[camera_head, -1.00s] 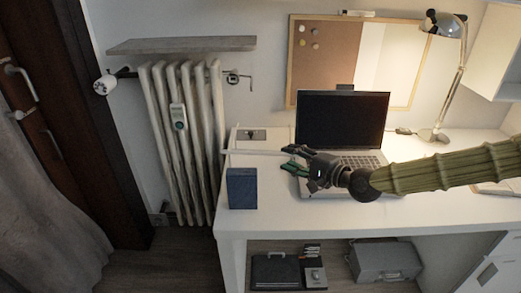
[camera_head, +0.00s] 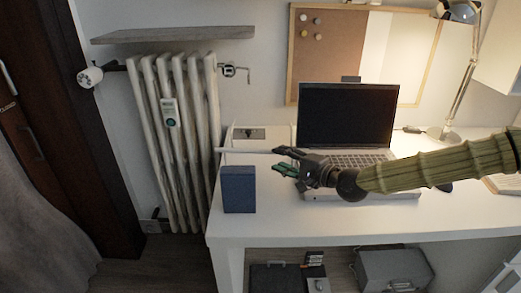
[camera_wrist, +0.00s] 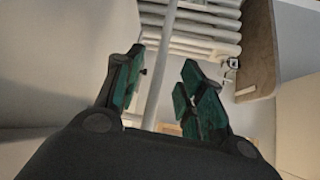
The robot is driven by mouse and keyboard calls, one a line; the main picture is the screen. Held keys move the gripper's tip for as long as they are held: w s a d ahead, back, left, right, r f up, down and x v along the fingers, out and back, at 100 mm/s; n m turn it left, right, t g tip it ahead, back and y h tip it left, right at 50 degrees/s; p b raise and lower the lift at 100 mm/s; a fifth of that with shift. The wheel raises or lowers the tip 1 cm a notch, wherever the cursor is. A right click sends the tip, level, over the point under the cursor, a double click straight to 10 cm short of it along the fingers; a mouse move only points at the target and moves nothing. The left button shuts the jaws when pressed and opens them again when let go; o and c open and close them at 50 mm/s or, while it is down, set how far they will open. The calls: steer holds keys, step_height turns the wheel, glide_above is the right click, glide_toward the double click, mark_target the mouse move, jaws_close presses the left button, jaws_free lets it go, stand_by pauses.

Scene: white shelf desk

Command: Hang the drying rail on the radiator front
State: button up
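The drying rail (camera_head: 243,150) is a thin pale rod. In the head view it runs left from my gripper (camera_head: 281,161) past the desk's left edge towards the radiator. In the wrist view the rail (camera_wrist: 158,75) passes between the spread green-padded fingers of my gripper (camera_wrist: 165,85), with gaps on both sides. Its near end is hidden behind the gripper body. I cannot tell whether it touches the desk. The white column radiator (camera_head: 177,140) stands left of the desk and also shows at the top of the wrist view (camera_wrist: 195,32).
A blue box (camera_head: 238,190) stands on the white desk (camera_head: 300,222) in front of the rail. An open laptop (camera_head: 345,115) is behind my gripper, and a lamp (camera_head: 460,85) is at right. A grey shelf (camera_head: 170,35) juts out above the radiator. The floor before the radiator is clear.

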mark_target(267, 153)
steer(key=shift+x, duration=3.8)
steer(key=shift+c, duration=0.5)
steer(key=shift+r, duration=0.1)
jaws_close()
